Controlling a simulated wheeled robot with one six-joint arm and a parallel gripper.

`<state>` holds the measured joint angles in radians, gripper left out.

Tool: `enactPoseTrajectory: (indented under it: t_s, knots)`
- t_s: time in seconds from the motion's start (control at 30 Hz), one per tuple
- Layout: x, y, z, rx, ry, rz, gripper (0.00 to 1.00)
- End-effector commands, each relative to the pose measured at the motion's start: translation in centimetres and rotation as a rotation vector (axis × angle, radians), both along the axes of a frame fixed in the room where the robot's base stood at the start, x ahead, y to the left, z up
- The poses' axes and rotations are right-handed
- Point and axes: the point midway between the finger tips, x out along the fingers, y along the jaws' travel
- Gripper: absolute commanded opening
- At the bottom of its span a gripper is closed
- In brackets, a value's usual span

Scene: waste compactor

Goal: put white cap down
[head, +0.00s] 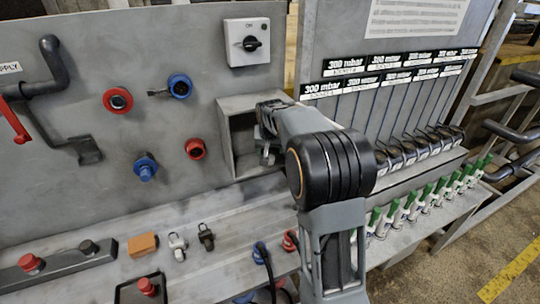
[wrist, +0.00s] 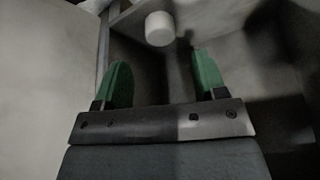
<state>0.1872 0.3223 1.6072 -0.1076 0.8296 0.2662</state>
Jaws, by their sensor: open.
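The white cap (wrist: 160,29) is a small pale cylinder near the top middle of the wrist view. It is just past the fingertips, midway between them, and the fingers do not touch it. My gripper (wrist: 160,78) has two green fingers spread wide with nothing between them. In the head view my gripper (head: 268,152) reaches into an open grey box (head: 229,140) on the panel. My arm hides much of the box there, and I cannot make out the cap in that view.
The box walls are close around my gripper. Red and blue round fittings (head: 118,100) are on the panel to the left. An orange block (head: 142,245) and small connectors (head: 177,246) lie on the ledge below.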

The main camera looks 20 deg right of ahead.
Motion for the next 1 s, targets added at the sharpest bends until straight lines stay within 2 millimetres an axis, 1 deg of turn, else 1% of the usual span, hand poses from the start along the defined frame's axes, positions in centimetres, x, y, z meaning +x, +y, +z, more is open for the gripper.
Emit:
enactPoseTrajectory:
  t_s: [0.07, 0.13, 0.17, 0.23, 0.27, 0.33, 0.43, 0.47, 0.5, 0.6, 0.7, 0.83, 0.9, 1.0]
  knots:
    - [-0.4, 0.2, 0.7, 0.000, -0.002, 0.004, 0.65]
    - [-1.2, 0.7, 1.4, 0.000, 0.000, 0.013, 0.65]
    - [-1.7, 1.1, 1.8, -0.001, -0.001, 0.022, 0.65]
    - [-3.5, 2.1, 2.7, 0.000, 0.001, 0.048, 0.65]
    - [-4.6, 2.7, 3.1, -0.001, 0.001, 0.063, 0.65]
    - [-7.5, 4.3, 3.8, 0.000, 0.004, 0.108, 0.65]
    - [-12.1, 6.4, 4.3, 0.000, 0.010, 0.175, 0.65]
    - [-13.5, 6.9, 4.3, 0.000, 0.012, 0.194, 0.65]
    - [-15.2, 7.6, 4.2, 0.001, 0.015, 0.220, 0.65]
    - [-19.3, 9.0, 3.5, 0.001, 0.019, 0.279, 0.65]
    - [-22.6, 10.0, 2.6, 0.001, 0.023, 0.328, 0.65]
    - [-25.4, 10.8, 1.4, 0.002, 0.026, 0.372, 0.65]
    - [-26.4, 11.0, 1.0, 0.002, 0.027, 0.386, 0.65]
    - [-27.1, 11.2, 0.6, 0.002, 0.029, 0.399, 0.65]
